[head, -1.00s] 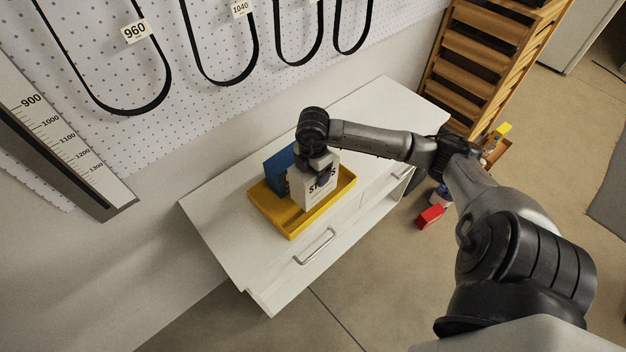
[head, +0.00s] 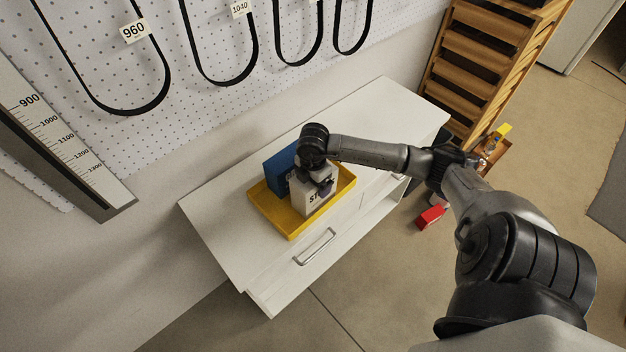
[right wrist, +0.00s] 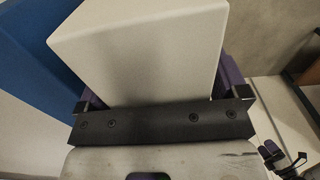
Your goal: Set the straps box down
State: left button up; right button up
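The straps box (head: 303,205) is a white box with dark lettering, partly covered by my gripper in the head view. It stands upright inside the yellow tray (head: 268,212); whether its base touches the tray floor is hard to tell. My right gripper (head: 322,182) is above it with its fingers on either side, shut on it. In the right wrist view the box (right wrist: 150,50) fills the space between the two fingers (right wrist: 160,95).
A blue box (head: 279,170) stands in the tray just behind the straps box, also in the right wrist view (right wrist: 30,60). The tray rests on a white cabinet (head: 385,105) with clear top on both sides. A pegboard (head: 210,100) with hanging belts is behind.

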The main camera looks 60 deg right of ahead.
jog(key=shift+o, duration=0.6)
